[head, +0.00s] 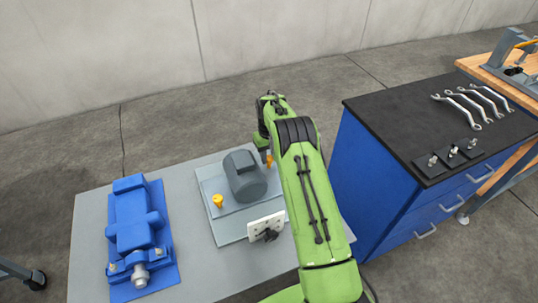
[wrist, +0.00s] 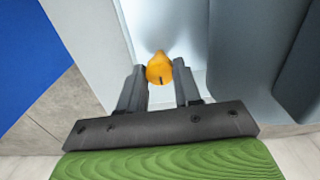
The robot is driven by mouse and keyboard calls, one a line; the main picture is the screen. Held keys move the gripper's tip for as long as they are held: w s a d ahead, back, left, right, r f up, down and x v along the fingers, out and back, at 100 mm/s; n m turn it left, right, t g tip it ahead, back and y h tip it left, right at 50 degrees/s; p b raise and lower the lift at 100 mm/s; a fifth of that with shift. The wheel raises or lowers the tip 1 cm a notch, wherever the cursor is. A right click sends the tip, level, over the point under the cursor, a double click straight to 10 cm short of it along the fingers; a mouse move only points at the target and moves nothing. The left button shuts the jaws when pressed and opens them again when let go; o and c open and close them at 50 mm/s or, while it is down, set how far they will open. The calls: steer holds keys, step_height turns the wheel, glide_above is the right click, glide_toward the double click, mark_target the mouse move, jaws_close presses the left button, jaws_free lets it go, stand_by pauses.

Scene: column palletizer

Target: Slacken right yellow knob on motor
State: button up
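The grey motor (head: 245,177) sits on a light grey plate (head: 228,232) on the table. The right yellow knob (head: 269,160) is at the motor's far right side, partly hidden by my arm in the head view. In the wrist view the right yellow knob (wrist: 160,68) lies between the two fingertips of my gripper (wrist: 160,78). The left yellow knob (head: 217,200) stands on the plate at the motor's left.
A blue machine (head: 132,228) stands on the table (head: 88,240) at the left. A white bracket with a dark knob (head: 266,228) is in front of the motor. A blue cabinet (head: 375,185) with a black top holding several wrenches (head: 470,105) stands close to the right of my arm.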

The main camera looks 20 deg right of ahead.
steer(key=c, duration=0.4)
steer(key=shift+o, duration=0.2)
steer(key=n, duration=0.3)
steer(key=shift+n, duration=0.3)
steer(key=n, duration=0.3)
steer(key=shift+n, duration=0.3)
steer(key=n, duration=0.5)
steer(key=shift+b, duration=0.3)
steer(key=n, duration=0.4)
steer(key=shift+n, duration=0.3)
steer(key=shift+r, duration=0.1)
